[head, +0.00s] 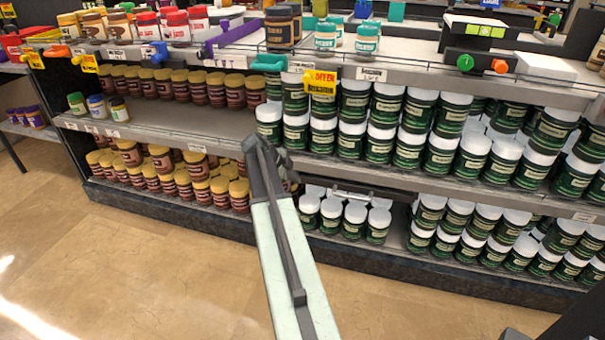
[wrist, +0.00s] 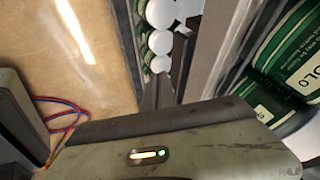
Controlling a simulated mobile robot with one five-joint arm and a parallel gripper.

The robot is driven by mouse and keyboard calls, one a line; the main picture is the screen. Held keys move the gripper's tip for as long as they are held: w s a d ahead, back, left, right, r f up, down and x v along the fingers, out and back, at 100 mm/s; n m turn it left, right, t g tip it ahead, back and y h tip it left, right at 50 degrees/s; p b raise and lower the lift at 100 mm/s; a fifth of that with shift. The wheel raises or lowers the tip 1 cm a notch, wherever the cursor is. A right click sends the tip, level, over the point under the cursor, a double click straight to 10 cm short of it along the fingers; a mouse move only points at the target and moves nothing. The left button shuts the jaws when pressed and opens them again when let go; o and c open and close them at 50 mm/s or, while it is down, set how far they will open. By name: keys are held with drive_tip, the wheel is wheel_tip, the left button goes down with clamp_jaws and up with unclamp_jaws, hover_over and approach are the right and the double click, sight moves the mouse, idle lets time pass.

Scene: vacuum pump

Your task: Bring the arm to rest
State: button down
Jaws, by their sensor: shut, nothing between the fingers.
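My arm reaches up from the bottom of the head view toward the store shelves. Its pale link ends in a dark joint in front of the middle shelf edge. My gripper (head: 283,163) shows only as a small dark shape beside that joint, mostly hidden behind it. It is shut and empty, close to the shelf front and the green jars. I cannot tell whether it touches the shelf. The wrist view shows a grey-green housing of my own with a lit strip across the bottom.
Shelves hold green jars with white lids (head: 354,106) on the right and brown jars with yellow lids (head: 216,89) on the left. A yellow offer tag (head: 320,82) hangs from the upper shelf. The tan floor (head: 130,270) at the lower left is clear.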

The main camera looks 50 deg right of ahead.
drive_tip(key=p+v, duration=0.2)
drive_tip(key=v, duration=0.3)
drive_tip(key=shift+s+a+r+p, duration=0.1)
drive_tip(key=shift+a+r+p, duration=0.05)
drive_tip(key=shift+p, duration=0.2)
drive_tip(key=w+a+f+n+t+y, duration=0.1)
drive_tip(key=w+a+n, duration=0.2)
drive_tip(key=a, duration=0.7)
drive_tip(key=w+a+f+n+t, duration=0.1)
drive_tip(key=w+a+n, duration=0.15)
drive_tip(key=a, duration=0.85)
drive_tip(key=w+a+n+t+y, duration=0.1)
drive_tip(key=w+a+n, duration=0.25)
drive_tip(key=a, duration=0.65)
drive_tip(key=s+a+f+n+y, duration=0.1)
drive_tip(key=s+a+n+y, duration=0.25)
drive_tip(key=a+n, duration=0.65)
drive_tip(key=s+a+f+n+y, duration=0.2)
drive_tip(key=s+a+n, duration=0.3)
drive_tip(key=a+n, duration=0.55)
wheel_tip(320, 180, up, 31)
drive_tip(key=p, duration=3)
drive_tip(key=shift+n+g+p, duration=0.4)
drive_tip(key=shift+n, duration=0.05)
